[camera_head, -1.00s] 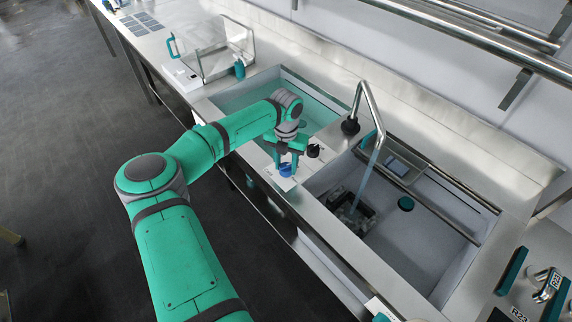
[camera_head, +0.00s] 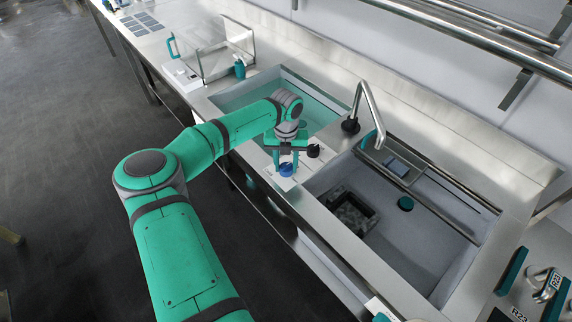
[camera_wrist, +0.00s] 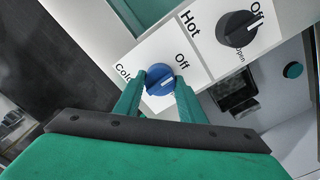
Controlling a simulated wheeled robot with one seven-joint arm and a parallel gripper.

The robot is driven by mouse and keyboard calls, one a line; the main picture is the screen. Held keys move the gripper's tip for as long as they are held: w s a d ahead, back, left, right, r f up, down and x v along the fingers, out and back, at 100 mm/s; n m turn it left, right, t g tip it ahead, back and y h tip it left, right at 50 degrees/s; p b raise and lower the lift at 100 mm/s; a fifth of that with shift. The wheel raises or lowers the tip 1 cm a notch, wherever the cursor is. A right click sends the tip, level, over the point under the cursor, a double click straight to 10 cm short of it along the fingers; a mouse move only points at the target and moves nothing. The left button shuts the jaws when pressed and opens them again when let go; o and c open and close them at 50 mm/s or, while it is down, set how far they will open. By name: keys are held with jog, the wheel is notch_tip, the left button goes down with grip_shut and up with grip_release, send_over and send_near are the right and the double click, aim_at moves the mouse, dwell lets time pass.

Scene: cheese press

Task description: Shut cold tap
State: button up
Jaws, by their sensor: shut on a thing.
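The cold tap (camera_wrist: 160,80) is a round blue knob with a white pointer mark, on a white plate with "Cold" and "Off" printed beside it. Its pointer is turned toward the "Off" side. It also shows in the head view (camera_head: 286,170). My gripper (camera_wrist: 161,88) has its two teal fingers shut on the blue knob, one on each side. The black hot knob (camera_wrist: 237,29) sits to the right on its own plate. The curved steel spout (camera_head: 371,110) stands over the right basin, with no water stream showing from it.
The right basin (camera_head: 420,240) holds a dark square tray (camera_head: 352,213) and a round teal piece (camera_head: 405,204). The left basin (camera_head: 245,92) lies behind my arm. A clear-sided box (camera_head: 215,58) stands on the counter at the back left.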

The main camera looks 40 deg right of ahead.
aim_at(286, 165)
jog(key=shift+a, duration=0.1)
jog(key=o, duration=1)
jog(key=shift+o, duration=0.2)
notch_tip(286, 165, up, 11)
jog(key=shift+f, duration=0.15)
